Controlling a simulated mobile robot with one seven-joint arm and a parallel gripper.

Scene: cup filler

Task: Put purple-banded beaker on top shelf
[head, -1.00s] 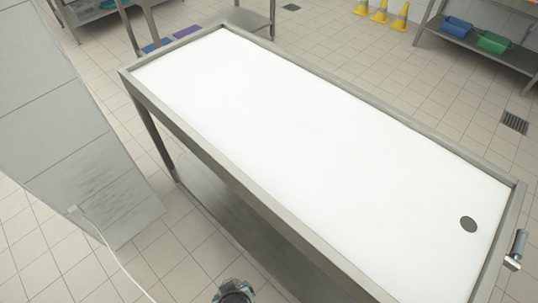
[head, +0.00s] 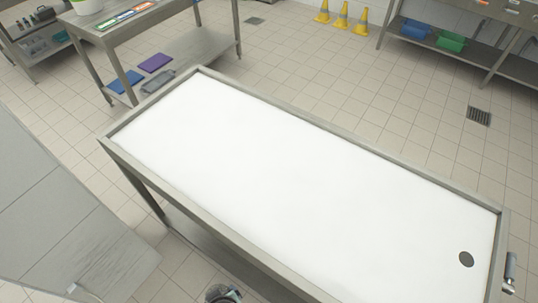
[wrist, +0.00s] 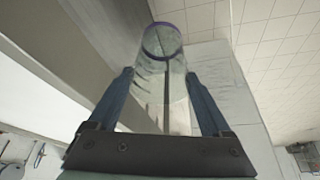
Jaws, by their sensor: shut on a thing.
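The purple-banded beaker (wrist: 177,92) is clear, with a purple ring around its round rim. In the wrist view it lies between the two blue fingers of my gripper (wrist: 160,80), which is shut on it. The rim points away from the palm. In the head view only a small dark and teal part of what seems to be my arm's end shows at the bottom edge, and the beaker cannot be made out there. I cannot tell which surface is the top shelf.
A long steel-framed table with a white top (head: 300,185) fills the middle; its top is bare but for a dark disc (head: 466,259). A steel table with a lower shelf (head: 190,55) stands at the upper left. A rack with blue (head: 416,29) and green bins (head: 450,42) is at upper right.

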